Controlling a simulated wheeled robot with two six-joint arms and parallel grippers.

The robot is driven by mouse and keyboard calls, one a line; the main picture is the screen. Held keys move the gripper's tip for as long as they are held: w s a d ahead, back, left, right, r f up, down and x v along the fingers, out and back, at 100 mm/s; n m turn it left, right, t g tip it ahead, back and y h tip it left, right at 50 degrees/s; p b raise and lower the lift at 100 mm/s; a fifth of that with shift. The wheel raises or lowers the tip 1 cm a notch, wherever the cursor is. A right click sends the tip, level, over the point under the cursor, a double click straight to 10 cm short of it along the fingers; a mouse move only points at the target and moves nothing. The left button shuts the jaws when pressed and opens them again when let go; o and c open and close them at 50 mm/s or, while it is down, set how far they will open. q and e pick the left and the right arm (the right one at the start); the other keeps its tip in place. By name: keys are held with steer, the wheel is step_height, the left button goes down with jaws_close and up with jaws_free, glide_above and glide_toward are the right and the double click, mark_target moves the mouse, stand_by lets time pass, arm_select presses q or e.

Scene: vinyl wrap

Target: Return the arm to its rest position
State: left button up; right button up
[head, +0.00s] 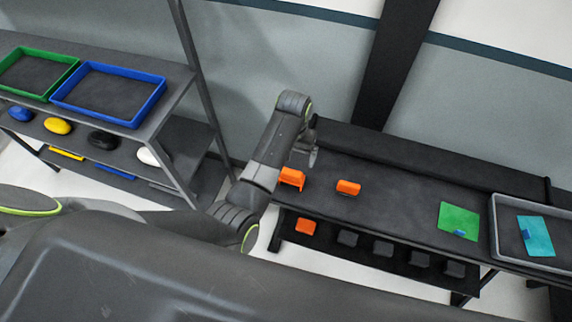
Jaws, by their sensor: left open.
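My left arm reaches up from the lower middle of the head view, bent at the top. Its gripper (312,157) hangs over the near left part of the dark table (400,205), small and partly hidden behind my arm. It is open, and I see nothing held in it. An orange block-like piece (291,178) stands on the table just below it, apart as far as I can tell. A second orange piece (348,187) lies further right. My right gripper is not in view.
A green sheet (459,221) lies on the table, and a grey tray (494,232) at the right holds a teal sheet (535,236). A lower shelf has an orange piece (305,227) and several dark blocks. A rack at left carries a green tray (70,72) and a blue tray (152,104).

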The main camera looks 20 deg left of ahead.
arm_select(q)
steer(key=shift+w, duration=0.1)
steer(key=s+a+f+n+t, duration=0.2)
steer(key=s+a, duration=1.1)
steer(key=s+a+r+t+y, duration=0.1)
steer(key=s+a+r, duration=0.25)
steer(key=s, duration=0.45)
steer(key=s+a+r+t+y, duration=0.1)
steer(key=s+a+r, duration=0.25)
steer(key=s, duration=0.45)
step_height(320, 180, down, 33)
steer(key=g+b, duration=0.2)
steer(key=b, duration=0.6)
steer(key=s+f+b, duration=0.3)
steer(key=s+f, duration=0.4)
steer(key=f, duration=0.3)
steer(key=s+f+h+b, duration=0.1)
steer(key=s+f+b, duration=0.2)
steer(key=s+f, duration=0.5)
step_height(320, 180, down, 4)
steer(key=shift+d+r+m+g+b, duration=0.25)
steer(key=shift+m+g+b, duration=0.05)
steer(key=shift+m+g, duration=0.1)
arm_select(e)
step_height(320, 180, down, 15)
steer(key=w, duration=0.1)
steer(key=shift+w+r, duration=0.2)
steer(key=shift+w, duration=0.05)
